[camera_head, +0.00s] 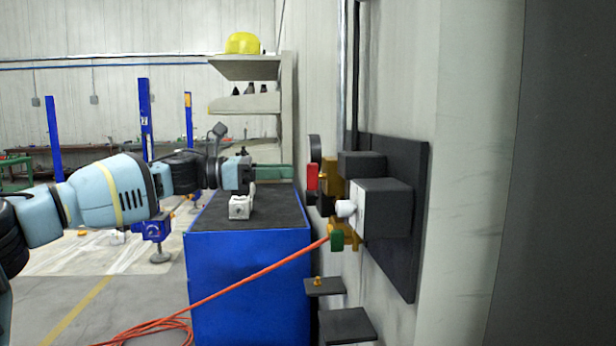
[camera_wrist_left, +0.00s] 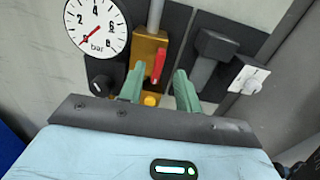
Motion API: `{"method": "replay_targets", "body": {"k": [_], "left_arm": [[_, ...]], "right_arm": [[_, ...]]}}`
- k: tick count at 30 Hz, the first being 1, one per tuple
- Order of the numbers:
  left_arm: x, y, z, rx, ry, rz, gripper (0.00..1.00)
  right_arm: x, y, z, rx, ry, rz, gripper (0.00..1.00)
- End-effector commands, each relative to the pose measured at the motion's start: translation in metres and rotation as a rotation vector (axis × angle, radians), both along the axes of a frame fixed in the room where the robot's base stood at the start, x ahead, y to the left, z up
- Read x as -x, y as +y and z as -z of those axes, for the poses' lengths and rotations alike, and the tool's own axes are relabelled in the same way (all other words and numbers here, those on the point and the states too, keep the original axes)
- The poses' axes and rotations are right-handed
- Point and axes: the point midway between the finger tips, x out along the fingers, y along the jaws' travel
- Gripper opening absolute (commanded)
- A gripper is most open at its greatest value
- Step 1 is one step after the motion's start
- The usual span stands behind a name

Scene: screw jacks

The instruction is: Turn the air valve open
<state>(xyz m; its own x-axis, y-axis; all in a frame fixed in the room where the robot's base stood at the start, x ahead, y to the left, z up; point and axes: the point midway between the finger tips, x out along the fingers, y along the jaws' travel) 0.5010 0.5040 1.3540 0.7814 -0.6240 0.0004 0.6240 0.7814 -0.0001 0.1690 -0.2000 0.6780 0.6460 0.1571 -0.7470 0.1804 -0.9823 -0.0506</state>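The air valve has a red lever (camera_wrist_left: 159,65) on a brass block (camera_wrist_left: 148,48) in the left wrist view. In the head view the red lever (camera_head: 312,177) sticks out from the wall fittings, beside the yellow brass block (camera_head: 334,186). My left gripper (camera_head: 291,173) reaches toward it from the left, with green fingers a short way apart from the lever. In the left wrist view my left gripper (camera_wrist_left: 158,78) is open and empty, its fingers on either side of the lever's line. My right gripper is not in view.
A pressure gauge (camera_wrist_left: 97,27) has its red needle at the low end. A black knob (camera_wrist_left: 100,84) sits below it. A dark box with a white knob (camera_head: 345,208) juts from the wall panel. A blue cabinet (camera_head: 245,275) stands below; an orange hose (camera_head: 258,273) crosses its front.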

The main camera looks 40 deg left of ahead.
Motion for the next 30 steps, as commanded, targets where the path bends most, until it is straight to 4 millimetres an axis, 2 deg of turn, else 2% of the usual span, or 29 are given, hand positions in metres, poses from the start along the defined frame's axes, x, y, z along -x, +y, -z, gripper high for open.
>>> {"method": "replay_targets", "body": {"k": [1, 12, 25, 26, 30], "left_arm": [[-0.007, -0.003, 0.006, -0.003, 0.010, -0.001, 0.34], [-0.034, -0.026, 0.002, -0.002, 0.003, -0.001, 0.34], [-0.038, -0.030, 0.000, 0.000, 0.000, -0.001, 0.34], [-0.038, -0.030, 0.000, 0.000, 0.000, -0.001, 0.32], [-0.038, -0.030, 0.000, 0.000, 0.000, -0.001, 0.14]], "right_arm": [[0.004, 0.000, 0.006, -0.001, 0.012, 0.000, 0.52], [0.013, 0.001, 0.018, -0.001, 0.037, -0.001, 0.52], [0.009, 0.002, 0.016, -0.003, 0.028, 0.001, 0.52], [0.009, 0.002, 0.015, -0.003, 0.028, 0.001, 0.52], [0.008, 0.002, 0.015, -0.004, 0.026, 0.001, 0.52]]}}
